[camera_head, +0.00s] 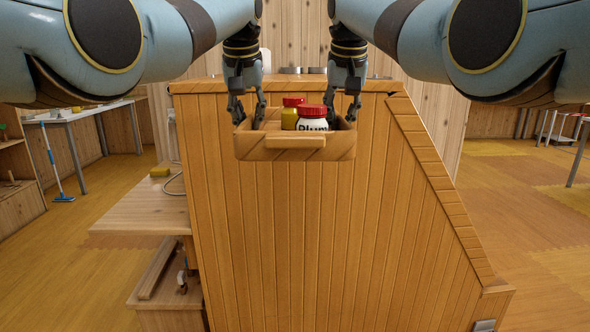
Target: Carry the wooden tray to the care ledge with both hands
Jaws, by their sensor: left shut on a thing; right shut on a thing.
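The wooden tray (340,148) hangs level between my two grippers, in front of a wood-panelled partition. My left gripper (247,112) is shut on the tray's left side. My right gripper (341,115) is shut on its right side. In the tray stand a white jar (312,124) with a red lid and a dark label, and a yellow jar (290,116) with a red lid partly behind it. Something dark green shows at the tray's right, mostly hidden by my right gripper. I cannot tell which surface is the care ledge.
The tall wood-panelled partition (320,240) fills the middle, with a sloped right edge. Left of it is a wooden shelf (145,210) with a yellow block (160,171). A table (80,112) and a blue mop (60,180) stand far left. Floor is open at right.

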